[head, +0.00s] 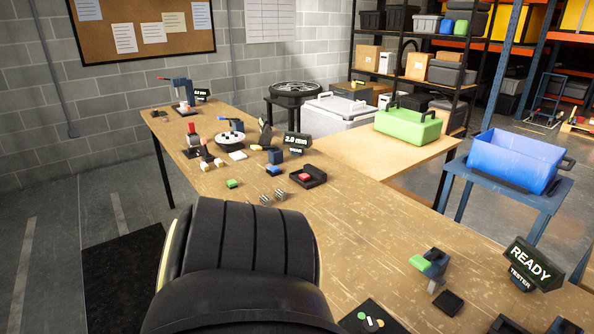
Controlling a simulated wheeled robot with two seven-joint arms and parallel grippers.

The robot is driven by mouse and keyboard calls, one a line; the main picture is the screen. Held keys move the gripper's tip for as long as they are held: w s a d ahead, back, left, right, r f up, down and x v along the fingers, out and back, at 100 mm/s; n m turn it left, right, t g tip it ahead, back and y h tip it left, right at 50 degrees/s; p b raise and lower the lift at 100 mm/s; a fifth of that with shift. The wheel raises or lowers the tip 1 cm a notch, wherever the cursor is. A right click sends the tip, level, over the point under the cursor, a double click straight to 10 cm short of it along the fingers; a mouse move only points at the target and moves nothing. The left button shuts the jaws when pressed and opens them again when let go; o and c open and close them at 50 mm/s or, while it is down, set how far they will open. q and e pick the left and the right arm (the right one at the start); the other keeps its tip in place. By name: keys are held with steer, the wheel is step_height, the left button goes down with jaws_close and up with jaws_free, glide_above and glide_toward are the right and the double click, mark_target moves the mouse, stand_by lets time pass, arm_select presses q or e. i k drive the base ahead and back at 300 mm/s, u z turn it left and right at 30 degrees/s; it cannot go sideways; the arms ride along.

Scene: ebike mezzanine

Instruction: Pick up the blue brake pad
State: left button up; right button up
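I cannot make out a loose blue brake pad for certain. A small blue piece (237,125) shows above a white round disc (230,139) on the far part of the workbench (350,215); I cannot tell whether it is a pad or part of a tool. A green block (232,183) lies on the bench. A red block (305,177) sits in a small black tray (317,182). A dark blue clamp-like stand (437,264) at the near right holds another green block (420,262). Neither of my grippers is in view.
A large black ribbed shape (245,240) hides the bench's near left part. A READY tester display (531,264) stands near right. A green bin (408,125) and a blue tub (517,160) stand beyond. The bench's middle is mostly clear.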

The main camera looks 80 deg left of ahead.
mark_target(273, 169)
steer(key=u, duration=2.2)
